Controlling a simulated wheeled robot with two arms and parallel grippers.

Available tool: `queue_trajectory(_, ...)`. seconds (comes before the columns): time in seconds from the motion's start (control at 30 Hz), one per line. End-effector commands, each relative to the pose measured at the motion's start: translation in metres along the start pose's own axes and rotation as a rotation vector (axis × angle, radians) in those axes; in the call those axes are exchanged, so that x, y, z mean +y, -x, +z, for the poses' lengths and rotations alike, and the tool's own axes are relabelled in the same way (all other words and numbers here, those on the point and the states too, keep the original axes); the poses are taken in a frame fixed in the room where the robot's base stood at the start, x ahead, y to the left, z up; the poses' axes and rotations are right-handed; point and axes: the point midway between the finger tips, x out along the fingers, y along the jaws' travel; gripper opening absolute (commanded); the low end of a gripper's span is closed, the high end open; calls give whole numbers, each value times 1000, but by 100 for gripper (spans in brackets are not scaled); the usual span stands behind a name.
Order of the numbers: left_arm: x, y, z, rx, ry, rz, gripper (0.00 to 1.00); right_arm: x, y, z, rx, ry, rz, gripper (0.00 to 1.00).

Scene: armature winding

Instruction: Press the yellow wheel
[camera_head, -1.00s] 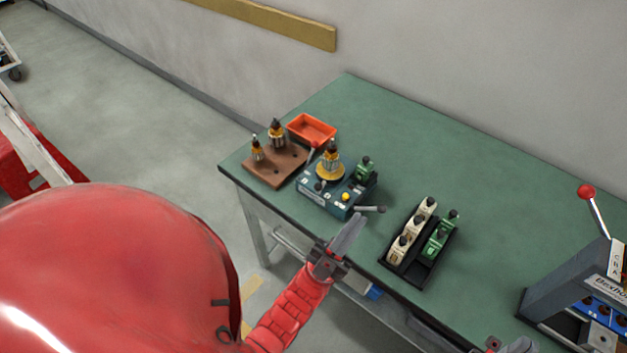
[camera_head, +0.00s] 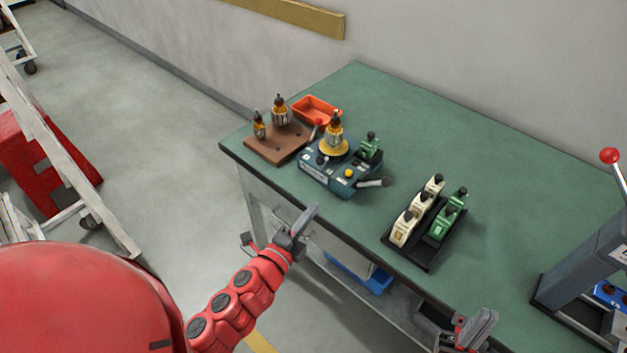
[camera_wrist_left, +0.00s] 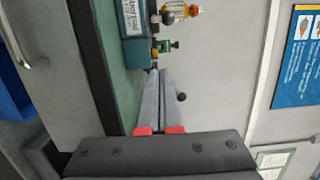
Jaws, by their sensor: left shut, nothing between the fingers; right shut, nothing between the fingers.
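The yellow wheel (camera_head: 333,147) is a flat disc on top of the blue-green winding machine (camera_head: 330,181), with a metal-and-yellow armature standing on it. A small round yellow knob (camera_head: 348,173) sits on the machine's front. My left gripper (camera_head: 312,210) is shut and empty, off the table's front edge, below and left of the machine and apart from it. In the left wrist view its fingers (camera_wrist_left: 160,75) point towards the machine (camera_wrist_left: 134,22), which is partly cut off. My right gripper (camera_head: 487,318) is shut and empty at the table's front edge, lower right.
A brown board (camera_head: 277,143) with two armatures and an orange tray (camera_head: 317,110) stand left of and behind the machine. A black rack (camera_head: 424,246) holds cream and green parts. A grey press (camera_head: 590,262) with a red-knobbed lever stands at right. The table's back middle is clear.

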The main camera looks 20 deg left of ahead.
Motion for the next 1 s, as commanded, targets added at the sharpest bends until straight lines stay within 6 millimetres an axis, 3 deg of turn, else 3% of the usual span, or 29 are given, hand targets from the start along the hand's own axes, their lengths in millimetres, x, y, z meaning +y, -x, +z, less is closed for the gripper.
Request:
queue_trajectory(0.37,-1,-7,0,3,1,-4,0,0,0,0,0,0,0,0)
queue_trajectory(0.57,-1,-36,0,3,0,-2,0,0,0,0,0,0,0,0)
queue_trajectory(0.87,-4,-100,-1,2,4,-3,0,0,-7,-1,0,0,0,0)
queue_trajectory(1.0,-3,-106,21,-3,3,1,0,1,-16,-3,0,0,0,0)
